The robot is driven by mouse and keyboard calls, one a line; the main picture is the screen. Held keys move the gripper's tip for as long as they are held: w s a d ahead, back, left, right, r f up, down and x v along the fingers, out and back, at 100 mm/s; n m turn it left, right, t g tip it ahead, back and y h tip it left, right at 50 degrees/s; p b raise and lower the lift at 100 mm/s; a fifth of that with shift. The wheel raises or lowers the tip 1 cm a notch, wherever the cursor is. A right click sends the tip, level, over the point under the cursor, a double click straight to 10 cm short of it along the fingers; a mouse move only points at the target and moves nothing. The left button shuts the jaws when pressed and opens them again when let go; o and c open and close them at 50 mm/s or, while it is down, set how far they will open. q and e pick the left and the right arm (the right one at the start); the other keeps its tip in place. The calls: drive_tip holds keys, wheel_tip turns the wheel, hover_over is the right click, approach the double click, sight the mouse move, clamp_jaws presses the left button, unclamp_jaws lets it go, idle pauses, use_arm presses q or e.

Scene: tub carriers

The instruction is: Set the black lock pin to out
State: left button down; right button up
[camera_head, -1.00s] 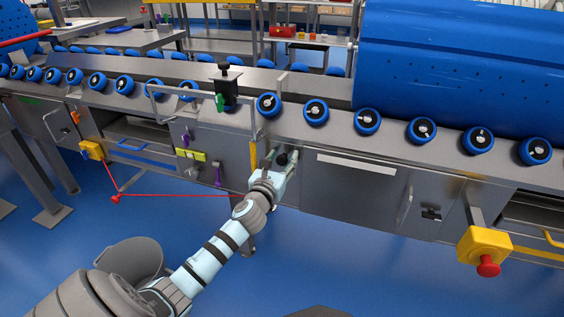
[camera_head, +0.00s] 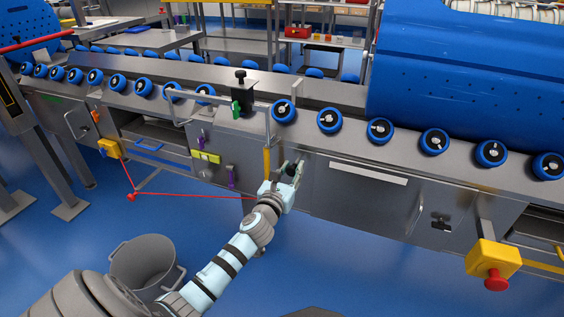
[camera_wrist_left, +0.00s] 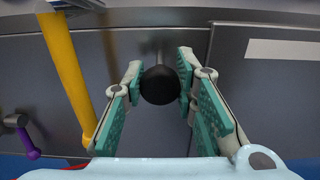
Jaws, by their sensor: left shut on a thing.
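The black lock pin shows as a round black knob (camera_wrist_left: 160,85) in the left wrist view, in front of a grey steel panel. In the head view it is a small dark spot (camera_head: 292,170) on the machine's front, right of a yellow bar. My left gripper (camera_wrist_left: 159,88) is shut on the knob, with a teal pad on each side of it. In the head view the left gripper (camera_head: 292,171) reaches the panel from below. The pin's shaft is mostly hidden behind the knob, so I cannot tell how far it stands out. My right gripper is not in view.
The yellow bar (camera_wrist_left: 70,75) stands close left of my left gripper. A purple lever (camera_wrist_left: 29,143) sits farther left. A black block with a knob (camera_head: 241,96) stands above, beside a rail. A yellow box with a red button (camera_head: 494,262) projects at the right. A grey bin (camera_head: 145,262) stands on the floor.

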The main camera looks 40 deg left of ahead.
use_arm(q)
drive_tip(key=shift+f, duration=0.15)
drive_tip(key=c, duration=1.3)
unclamp_jaws()
drive_tip(key=shift+s, duration=0.15)
drive_tip(key=v, duration=1.2)
